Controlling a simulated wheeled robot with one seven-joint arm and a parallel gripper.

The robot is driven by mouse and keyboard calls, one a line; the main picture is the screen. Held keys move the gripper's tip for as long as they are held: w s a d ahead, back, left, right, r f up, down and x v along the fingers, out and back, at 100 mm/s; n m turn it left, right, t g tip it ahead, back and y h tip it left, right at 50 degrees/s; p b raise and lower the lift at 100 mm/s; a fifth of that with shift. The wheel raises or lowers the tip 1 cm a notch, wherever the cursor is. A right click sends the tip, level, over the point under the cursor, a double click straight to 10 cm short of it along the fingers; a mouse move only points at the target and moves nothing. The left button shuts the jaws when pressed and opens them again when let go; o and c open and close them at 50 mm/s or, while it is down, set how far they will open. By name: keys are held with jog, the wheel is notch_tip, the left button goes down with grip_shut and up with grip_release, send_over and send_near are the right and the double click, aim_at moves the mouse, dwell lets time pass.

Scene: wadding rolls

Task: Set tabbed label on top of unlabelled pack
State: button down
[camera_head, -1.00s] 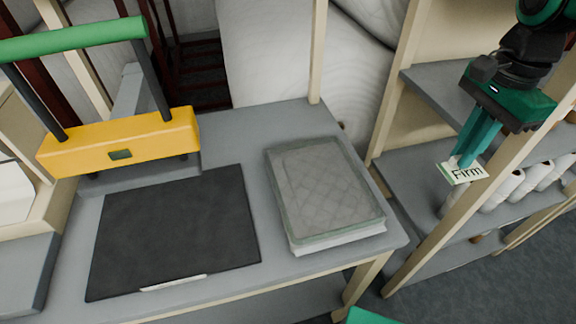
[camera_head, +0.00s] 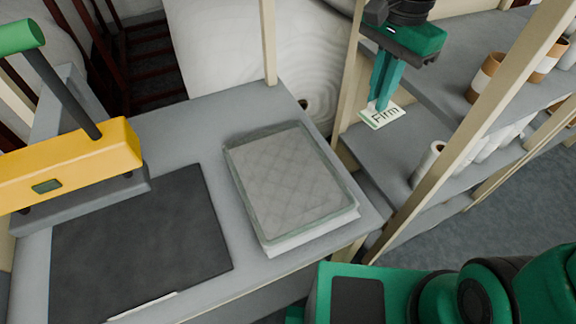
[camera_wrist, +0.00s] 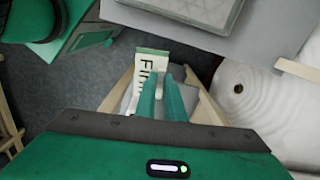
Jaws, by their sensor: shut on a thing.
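My gripper (camera_head: 381,103) is shut on a small white label with a green band, printed "Firm" (camera_head: 388,117). It holds the label in the air to the right of the table, in front of the shelves. In the wrist view the label (camera_wrist: 150,62) shows beyond the fingertips (camera_wrist: 160,74), partly hidden by them. The pack (camera_head: 290,185), a flat quilted grey pad in a clear greenish wrapper, lies on the table's right part. No label shows on its top. A corner of it also shows in the wrist view (camera_wrist: 205,8).
A dark mat (camera_head: 140,240) lies on the grey table (camera_head: 205,120) left of the pack. A yellow press with a green handle (camera_head: 70,165) stands behind it. Shelves (camera_head: 395,150) with several rolls stand at right; a wooden post (camera_head: 268,40) rises at the table's back.

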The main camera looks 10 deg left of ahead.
jog(key=s+a+n, duration=0.4)
jog(key=a+n, duration=0.1)
jog(key=a, duration=0.5)
jog(key=s+a+r+n, duration=0.1)
jog(key=s+a+n, duration=0.2)
jog(key=a+n, duration=0.5)
jog(key=s+a+n, duration=0.3)
jog(key=s+a, duration=0.1)
jog(key=a, duration=0.8)
send_over(277, 173)
jog(key=shift+n, duration=0.3)
notch_tip(277, 173, down, 7)
jog(key=shift+r, duration=0.1)
jog(key=shift+f, duration=1.95)
jog(key=shift+f, duration=0.15)
jog(key=c, duration=1.8)
grip_release()
jog(key=shift+c, duration=0.2)
notch_tip(277, 173, up, 12)
jog(key=shift+r, duration=0.2)
